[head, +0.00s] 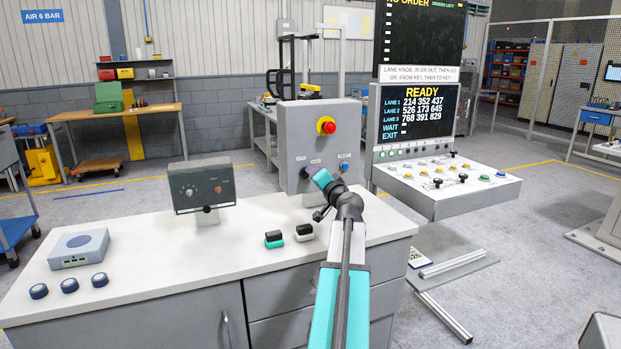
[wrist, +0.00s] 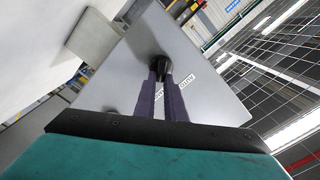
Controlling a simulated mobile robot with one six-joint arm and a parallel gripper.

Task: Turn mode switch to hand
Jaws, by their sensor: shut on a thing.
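The mode switch is a black knob (wrist: 160,68) on the face of a grey control box (head: 290,128). In the wrist view the purple fingers of my gripper (wrist: 164,82) are closed around this knob. A label reading "AUTO" shows beside it on the right, and another label is partly hidden behind the fingers. In the head view my gripper (head: 308,172) reaches the lower left of the box face, and its arm hides the knob there. Which way the knob points cannot be told.
A grey dial unit (head: 204,188) stands left on the bench (head: 150,260). A console (head: 445,185) with a display reading "READY" stands to the right.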

